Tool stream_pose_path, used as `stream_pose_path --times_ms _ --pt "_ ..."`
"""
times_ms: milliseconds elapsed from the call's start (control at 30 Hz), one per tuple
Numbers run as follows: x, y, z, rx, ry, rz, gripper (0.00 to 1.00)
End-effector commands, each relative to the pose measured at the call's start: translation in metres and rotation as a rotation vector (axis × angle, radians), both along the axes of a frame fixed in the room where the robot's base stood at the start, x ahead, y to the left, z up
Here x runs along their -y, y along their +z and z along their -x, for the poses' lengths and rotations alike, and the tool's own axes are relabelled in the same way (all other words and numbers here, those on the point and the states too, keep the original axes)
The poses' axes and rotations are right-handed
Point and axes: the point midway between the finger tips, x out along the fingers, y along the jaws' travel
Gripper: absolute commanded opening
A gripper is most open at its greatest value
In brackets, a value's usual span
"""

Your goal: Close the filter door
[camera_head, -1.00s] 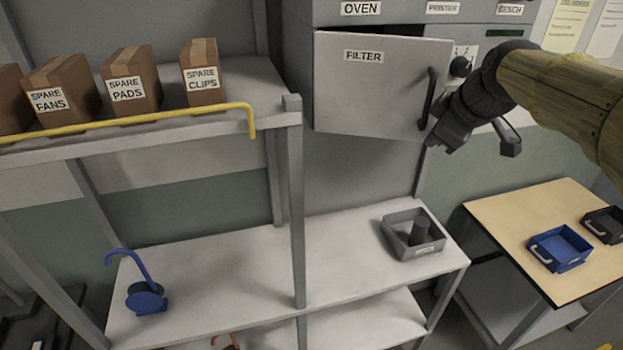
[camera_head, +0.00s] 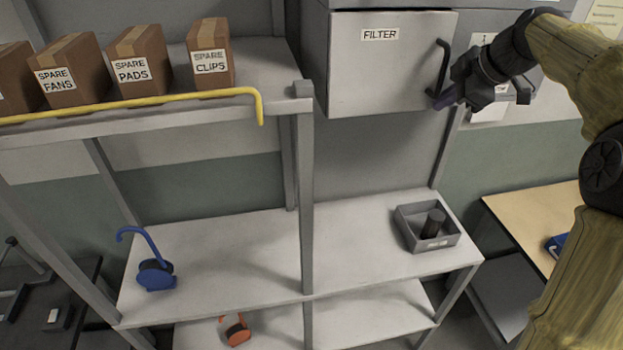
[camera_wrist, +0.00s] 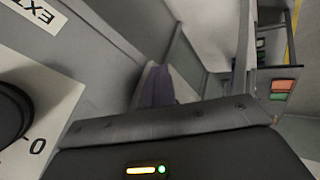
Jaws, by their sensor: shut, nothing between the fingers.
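The filter door (camera_head: 385,70) is a grey panel labelled FILTER on the upper cabinet in the head view. Its black bar handle (camera_head: 441,66) stands upright near the right edge. The door looks nearly in line with the cabinet front, but I cannot tell whether it is flush. My gripper (camera_head: 444,98) is shut and empty at the door's lower right edge, just below the handle. I cannot tell whether it touches the door. In the wrist view, my shut purple-grey fingers (camera_wrist: 158,88) point towards grey panel surfaces; the door is not clearly recognisable there.
A black knob (camera_wrist: 12,112) on a pale plate is close at the left of the wrist view. Below the door, a shelf (camera_head: 350,260) holds a grey bin (camera_head: 411,234). Spare-part boxes (camera_head: 140,60) stand behind a yellow rail (camera_head: 150,106) at left. A wooden table (camera_head: 515,215) is at right.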

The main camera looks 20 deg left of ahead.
Motion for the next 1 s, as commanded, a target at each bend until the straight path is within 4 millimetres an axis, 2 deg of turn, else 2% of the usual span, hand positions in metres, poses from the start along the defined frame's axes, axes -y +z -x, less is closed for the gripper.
stream_pose_path --times_ms 700,867,1000 --pt "0.002 0.003 -0.003 0.013 -0.004 -0.004 0.0" --pt "0.005 0.0 0.003 0.014 -0.002 -0.003 0.0" --pt "0.015 -0.002 0.017 0.012 -0.001 -0.001 0.0"
